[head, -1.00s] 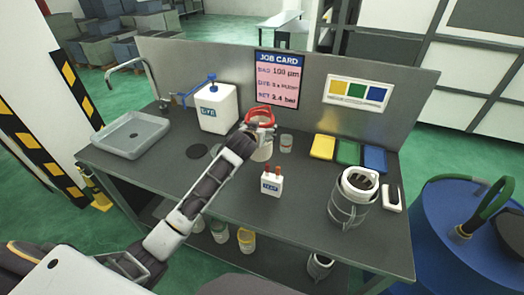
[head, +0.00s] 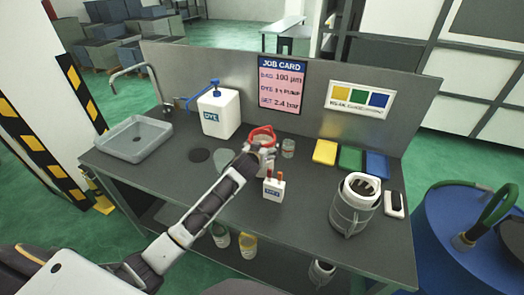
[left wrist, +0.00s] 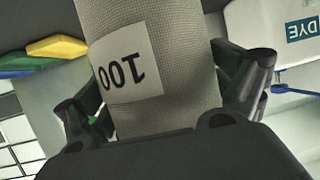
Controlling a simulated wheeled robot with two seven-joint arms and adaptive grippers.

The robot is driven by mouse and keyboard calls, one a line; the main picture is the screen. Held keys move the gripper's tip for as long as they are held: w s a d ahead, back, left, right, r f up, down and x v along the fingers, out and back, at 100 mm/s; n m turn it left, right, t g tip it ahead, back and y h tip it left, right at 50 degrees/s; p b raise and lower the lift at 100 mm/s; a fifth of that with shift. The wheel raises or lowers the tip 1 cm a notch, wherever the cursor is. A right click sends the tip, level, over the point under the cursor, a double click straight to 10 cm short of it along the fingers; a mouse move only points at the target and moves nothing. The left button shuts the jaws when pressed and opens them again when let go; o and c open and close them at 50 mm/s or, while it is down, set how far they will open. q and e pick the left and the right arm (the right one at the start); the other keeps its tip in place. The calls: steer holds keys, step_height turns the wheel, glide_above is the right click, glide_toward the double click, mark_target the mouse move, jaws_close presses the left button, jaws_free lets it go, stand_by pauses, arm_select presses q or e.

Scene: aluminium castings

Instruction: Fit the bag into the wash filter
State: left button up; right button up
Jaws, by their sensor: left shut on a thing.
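The bag is a pale mesh sleeve with a red ring (head: 262,132) at its top, near the middle of the bench. In the left wrist view the bag (left wrist: 150,50) fills the centre and carries a label reading 100. My left gripper (head: 262,153) is shut around its body. I cannot tell whether its bottom touches the bench; the gripper hides it. The wash filter appears to be the grey cylindrical vessel (head: 350,216) with a pale rim and open top, at the bench's right. My right gripper is not in view.
A white box with orange-red tops (head: 273,190) stands close in front of the bag. A small clear jar (head: 288,148) is just right of it. The DYE tank (head: 218,115) stands behind left. Yellow, green and blue trays (head: 350,160) lie behind the vessel. The job card (head: 283,85) reads 100 µm.

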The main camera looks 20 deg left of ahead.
arm_select(q)
steer(key=shift+f, duration=0.8)
steer(key=o, duration=0.8)
steer(key=a+v, duration=0.1)
steer(key=v, duration=1.1)
steer(key=shift+d+b, duration=0.45)
